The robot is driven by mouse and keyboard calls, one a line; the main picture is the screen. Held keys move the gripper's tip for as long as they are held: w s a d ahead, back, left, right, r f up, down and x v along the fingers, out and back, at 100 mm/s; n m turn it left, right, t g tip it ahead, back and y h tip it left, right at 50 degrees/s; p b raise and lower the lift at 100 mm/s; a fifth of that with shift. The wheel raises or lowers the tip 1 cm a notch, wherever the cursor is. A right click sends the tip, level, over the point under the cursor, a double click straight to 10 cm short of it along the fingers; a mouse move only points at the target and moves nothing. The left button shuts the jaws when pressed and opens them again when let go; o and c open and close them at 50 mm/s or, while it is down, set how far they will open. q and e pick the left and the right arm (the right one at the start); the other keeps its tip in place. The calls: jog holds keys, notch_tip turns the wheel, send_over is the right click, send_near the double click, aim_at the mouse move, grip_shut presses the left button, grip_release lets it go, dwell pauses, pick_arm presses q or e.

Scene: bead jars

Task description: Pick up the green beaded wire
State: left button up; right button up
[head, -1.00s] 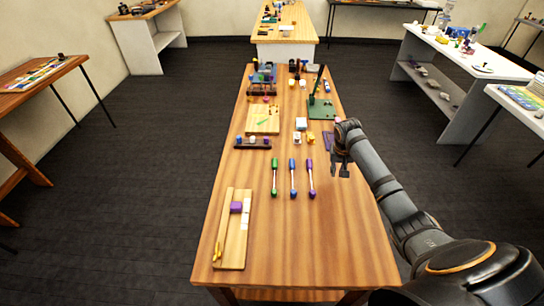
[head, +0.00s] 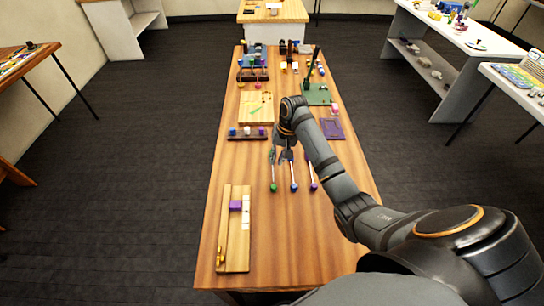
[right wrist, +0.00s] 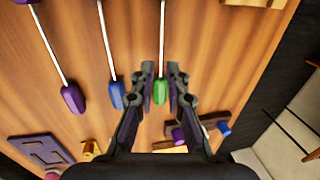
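The green beaded wire (head: 273,187) lies on the wooden table, left of the blue beaded wire (head: 293,187) and the purple beaded wire (head: 313,186). My right gripper (head: 281,158) is over its far end in the head view and hides that end. In the right wrist view, my right gripper (right wrist: 160,70) is open, its two fingers on either side of a green bead (right wrist: 160,93) and the white wire. Gaps show between fingers and bead; I cannot tell the height above the table. My left gripper is not in view.
A wooden board with a purple block (head: 235,206) lies at the near left. A dark bead rack (head: 247,133) and a pale board (head: 256,107) lie beyond. A purple frame (head: 332,128) lies right of my arm. The table's near middle is clear.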

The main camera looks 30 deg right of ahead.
aim_at(273, 168)
jog(key=f, duration=0.2)
jog(key=w+f, duration=0.1)
jog(key=f, duration=0.1)
jog(key=shift+a, duration=0.3)
jog(key=shift+a+f, duration=0.1)
jog(key=shift+f, duration=0.3)
grip_shut()
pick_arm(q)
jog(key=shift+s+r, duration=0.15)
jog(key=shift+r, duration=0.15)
pick_arm(e)
jog(key=shift+r, duration=0.1)
